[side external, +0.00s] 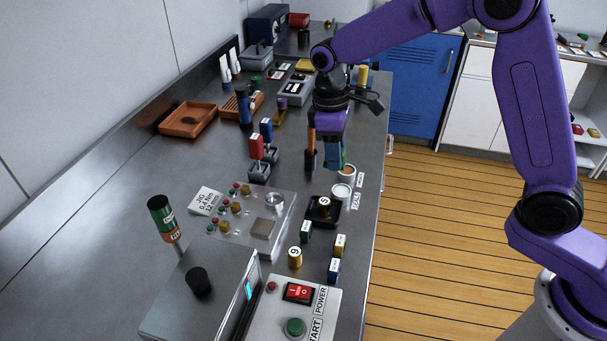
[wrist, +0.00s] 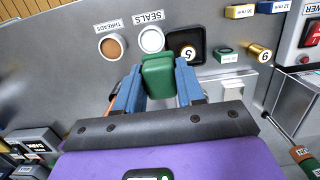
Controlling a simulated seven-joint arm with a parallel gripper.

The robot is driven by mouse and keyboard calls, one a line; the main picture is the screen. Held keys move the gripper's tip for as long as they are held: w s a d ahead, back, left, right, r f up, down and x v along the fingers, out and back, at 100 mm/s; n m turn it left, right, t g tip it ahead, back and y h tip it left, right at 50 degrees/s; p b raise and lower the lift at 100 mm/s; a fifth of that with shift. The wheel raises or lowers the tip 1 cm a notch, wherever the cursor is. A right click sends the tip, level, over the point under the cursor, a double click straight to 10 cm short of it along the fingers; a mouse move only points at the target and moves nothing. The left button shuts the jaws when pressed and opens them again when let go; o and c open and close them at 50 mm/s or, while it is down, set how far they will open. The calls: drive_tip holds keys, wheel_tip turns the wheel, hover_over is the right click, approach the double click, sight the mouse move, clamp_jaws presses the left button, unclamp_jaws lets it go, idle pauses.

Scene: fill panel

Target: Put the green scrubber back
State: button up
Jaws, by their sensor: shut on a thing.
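The green scrubber, a dark green block (wrist: 158,75), is between the two blue fingers of my gripper (side external: 325,163) in the wrist view. The fingers are shut on it. In the side view my gripper points down over the bench, to the right of the red and blue handled tools and behind the small cups. The held block is mostly hidden by the fingers there. I cannot tell how far it is above the bench top.
Near my gripper are a threads cup (side external: 347,171), a seals cup (side external: 341,193) and a black tray (side external: 312,217) with a brass weight. A red-handled tool (side external: 256,147) stands in a holder. An orange tray (side external: 187,121) lies far left. The bench's left middle is clear.

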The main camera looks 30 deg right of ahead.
hover_over(305, 186)
drive_tip(key=s, duration=0.1)
wheel_tip(305, 186, down, 6)
drive_tip(key=shift+d+r, duration=0.1)
drive_tip(key=shift+w+a+f, duration=0.2)
drive_tip(key=shift+w+f, duration=0.4)
drive_tip(key=shift+f, duration=1.75)
drive_tip(key=shift+f, duration=0.1)
drive_tip(key=o, duration=1)
drive_tip(key=r, duration=0.8)
drive_tip(key=w+a+r, duration=0.1)
drive_tip(key=r, duration=0.3)
drive_tip(key=shift+r, duration=0.1)
